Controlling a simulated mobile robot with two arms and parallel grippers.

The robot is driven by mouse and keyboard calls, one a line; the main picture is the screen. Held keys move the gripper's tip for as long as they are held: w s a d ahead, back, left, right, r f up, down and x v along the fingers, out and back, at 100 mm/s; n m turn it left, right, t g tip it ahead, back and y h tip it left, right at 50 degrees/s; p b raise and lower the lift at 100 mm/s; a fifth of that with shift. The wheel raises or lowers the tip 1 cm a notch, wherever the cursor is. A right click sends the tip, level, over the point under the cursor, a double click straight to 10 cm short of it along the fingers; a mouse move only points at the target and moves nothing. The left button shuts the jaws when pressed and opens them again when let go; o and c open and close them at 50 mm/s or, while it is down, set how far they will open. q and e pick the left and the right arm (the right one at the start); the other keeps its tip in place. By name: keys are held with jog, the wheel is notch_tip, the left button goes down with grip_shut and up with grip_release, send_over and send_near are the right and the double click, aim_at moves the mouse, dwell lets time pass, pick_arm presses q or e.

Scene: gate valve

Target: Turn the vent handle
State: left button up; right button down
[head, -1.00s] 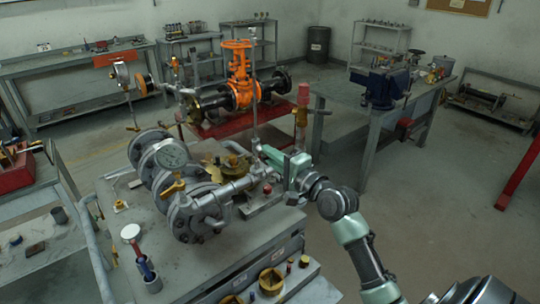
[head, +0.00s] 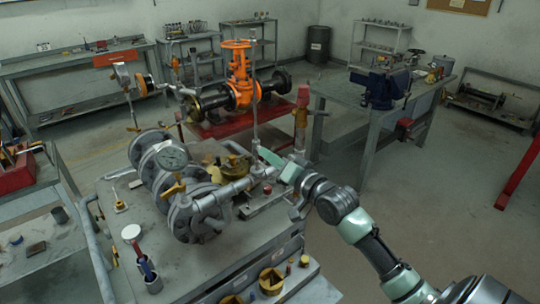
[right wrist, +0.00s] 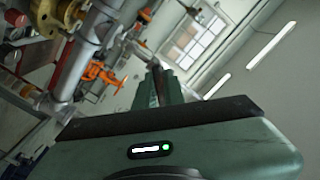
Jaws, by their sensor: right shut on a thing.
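My right gripper (head: 268,156) reaches in from the right to the pipe assembly on the grey bench, beside the brass fitting (head: 237,165). In the right wrist view its green fingers (right wrist: 157,84) are shut around a slim dark piece. This appears to be the vent handle, though the fingers hide most of it and its angle cannot be told. A yellow handle (head: 173,188) stands on the nearer pipe, apart from the gripper. My left gripper is not in view.
An orange valve (head: 239,75) is farther back. Open floor lies right.

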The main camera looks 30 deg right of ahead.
jog(key=n, duration=0.3)
jog(key=shift+n+p, duration=0.35)
jog(key=shift+n, duration=0.05)
jog(key=shift+f+n+p, duration=0.1)
jog(key=shift+n+p, duration=0.25)
jog(key=shift+n, duration=1.45)
jog(key=c, duration=1.5)
grip_release()
jog(key=shift+s, duration=0.1)
jog(key=s+b, duration=0.2)
jog(key=s, duration=0.5)
jog(key=shift+s+d, duration=0.25)
jog(key=shift+s, duration=0.1)
